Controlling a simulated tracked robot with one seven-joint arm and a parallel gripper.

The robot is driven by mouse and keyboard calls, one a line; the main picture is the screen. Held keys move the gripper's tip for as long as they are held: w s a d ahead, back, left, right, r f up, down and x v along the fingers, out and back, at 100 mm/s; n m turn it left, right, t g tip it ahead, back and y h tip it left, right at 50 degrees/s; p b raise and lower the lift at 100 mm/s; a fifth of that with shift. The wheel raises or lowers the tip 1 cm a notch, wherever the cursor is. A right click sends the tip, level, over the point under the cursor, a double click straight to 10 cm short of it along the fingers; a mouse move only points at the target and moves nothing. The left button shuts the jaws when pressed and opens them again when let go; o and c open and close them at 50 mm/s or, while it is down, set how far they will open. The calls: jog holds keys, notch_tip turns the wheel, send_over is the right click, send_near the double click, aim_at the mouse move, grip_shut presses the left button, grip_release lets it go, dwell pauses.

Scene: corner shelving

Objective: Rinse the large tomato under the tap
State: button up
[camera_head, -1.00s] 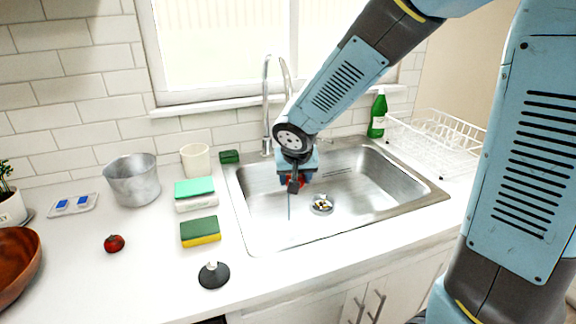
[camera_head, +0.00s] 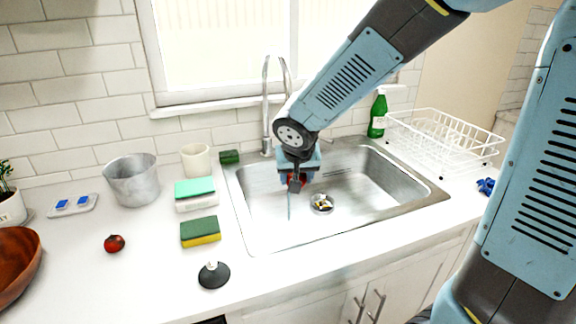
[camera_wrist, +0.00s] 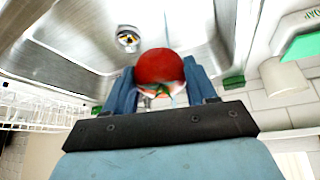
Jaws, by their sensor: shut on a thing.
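My gripper (camera_head: 297,181) is over the left part of the sink basin (camera_head: 375,190), close in front of the tap (camera_head: 266,105). It is shut on a red tomato (camera_wrist: 160,66). In the wrist view, the tomato sits between the two blue fingers with its green stem toward the camera. In the head view the gripper mostly hides it. A thin bluish streak, which looks like water, runs down below the gripper into the basin. Another, smaller-looking tomato (camera_head: 114,243) lies on the counter at left.
Sponges (camera_head: 201,232), a metal pot (camera_head: 133,180), a cream cup (camera_head: 195,160) and a dark stopper (camera_head: 214,276) stand left of the sink. A green bottle (camera_head: 378,115) and a white dish rack (camera_head: 440,135) are at right. The drain (camera_head: 322,204) holds small yellowish bits.

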jog(key=s+r, duration=0.2)
jog(key=s, duration=0.1)
jog(key=shift+r, duration=0.25)
dwell(0.5)
jog(key=shift+s, duration=0.15)
